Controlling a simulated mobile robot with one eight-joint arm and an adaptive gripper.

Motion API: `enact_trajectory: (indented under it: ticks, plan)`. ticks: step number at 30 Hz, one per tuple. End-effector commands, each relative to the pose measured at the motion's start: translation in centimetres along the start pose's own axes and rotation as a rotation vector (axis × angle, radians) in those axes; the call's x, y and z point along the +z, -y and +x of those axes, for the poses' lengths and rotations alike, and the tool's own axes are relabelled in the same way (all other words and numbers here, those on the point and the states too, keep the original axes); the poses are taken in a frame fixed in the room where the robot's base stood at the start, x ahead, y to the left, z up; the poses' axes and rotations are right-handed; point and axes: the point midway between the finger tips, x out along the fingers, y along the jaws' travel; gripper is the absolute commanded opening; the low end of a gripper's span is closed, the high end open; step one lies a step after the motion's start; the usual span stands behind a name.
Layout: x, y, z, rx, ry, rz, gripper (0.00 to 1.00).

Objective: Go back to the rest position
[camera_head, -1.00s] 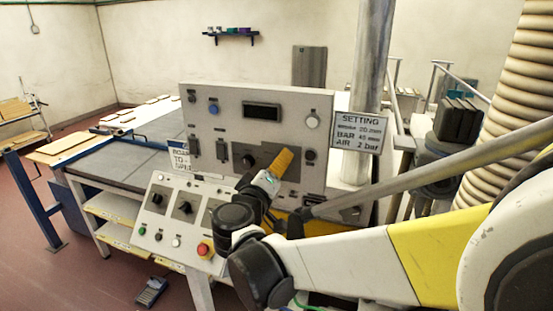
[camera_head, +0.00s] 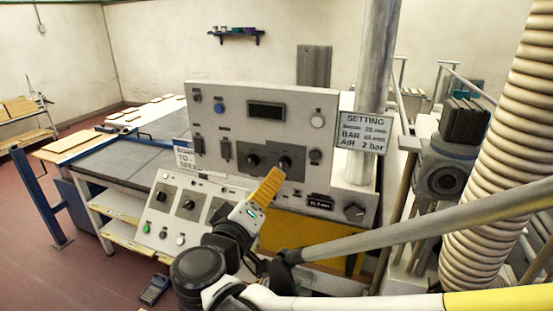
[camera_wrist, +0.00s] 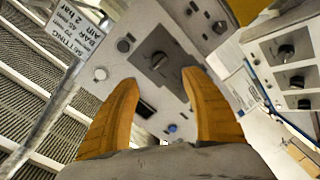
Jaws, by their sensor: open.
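My gripper (camera_head: 279,171) has yellow-orange fingers and is in front of the lower part of the upright control panel (camera_head: 285,115), close to a black rotary knob (camera_head: 251,160). In the wrist view, my gripper (camera_wrist: 160,90) has its two fingers spread apart with nothing between them. Beyond the fingertips the wrist view shows the panel face with its knobs, including one black knob (camera_wrist: 158,60) on a dark plate. My arm reaches in from the lower right. I cannot tell from the frames whether a fingertip touches the panel.
A sloped console (camera_head: 165,225) with knobs and buttons stands left of my gripper. A setting sign (camera_head: 362,131) hangs on the right by a metal post (camera_head: 376,60). A ribbed hose (camera_head: 505,130) stands at the far right. Open floor (camera_head: 100,275) shows at lower left.

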Motion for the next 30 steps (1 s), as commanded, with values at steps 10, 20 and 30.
enact_trajectory:
  ticks: [10,20,30]
  plan:
    - [0.0,0.0,-0.6,0.001,0.001,0.000,0.55]
    - [12.2,0.3,2.3,-0.165,0.253,0.047,0.55]
    - [33.6,5.0,-4.5,-0.584,0.653,0.486,0.55]
